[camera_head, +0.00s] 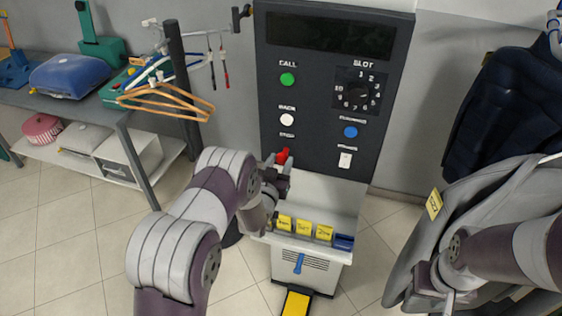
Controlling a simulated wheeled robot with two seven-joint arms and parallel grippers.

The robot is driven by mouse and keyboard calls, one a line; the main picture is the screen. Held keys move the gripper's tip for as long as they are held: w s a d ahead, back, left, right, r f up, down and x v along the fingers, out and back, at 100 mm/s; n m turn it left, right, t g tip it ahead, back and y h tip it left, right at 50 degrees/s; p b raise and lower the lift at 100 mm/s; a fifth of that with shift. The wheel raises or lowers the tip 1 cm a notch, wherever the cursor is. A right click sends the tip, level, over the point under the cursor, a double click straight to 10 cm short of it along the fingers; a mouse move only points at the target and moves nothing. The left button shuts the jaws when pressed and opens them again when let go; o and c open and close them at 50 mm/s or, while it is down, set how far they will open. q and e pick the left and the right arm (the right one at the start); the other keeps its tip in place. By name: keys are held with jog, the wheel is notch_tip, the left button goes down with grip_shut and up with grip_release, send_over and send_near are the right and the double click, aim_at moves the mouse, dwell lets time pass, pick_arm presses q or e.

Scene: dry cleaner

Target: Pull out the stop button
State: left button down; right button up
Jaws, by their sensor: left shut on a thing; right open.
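A dark control panel (315,100) stands upright in the middle. The red stop button (283,156) sits low on its left side, under the STOP label and the white BACK button (287,119). My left gripper (279,168) is at the red button and shut on it. The gripper's fingers hide the lower part of the button. My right gripper (446,297) is at the lower right, in front of a grey garment, far from the panel. Its fingers are open, and it is partly cut by the view's lower edge.
The panel also bears a green CALL button (288,80), a slot dial (358,94), a blue button (351,132) and a white switch (345,159). Yellow tags (304,228) line a tray below. Wooden hangers (165,103) hang left; a dark jacket (508,110) and grey garment (410,250) hang right.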

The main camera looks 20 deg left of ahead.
pick_arm(q)
jog(key=c, duration=0.6)
grip_release()
jog(key=shift+s, duration=0.15)
jog(key=shift+s, duration=0.1)
jog(key=shift+s+f, duration=0.1)
jog(key=shift+s, duration=0.15)
jog(key=s+b, duration=0.3)
jog(key=s, duration=0.9)
jog(key=shift+a, duration=0.2)
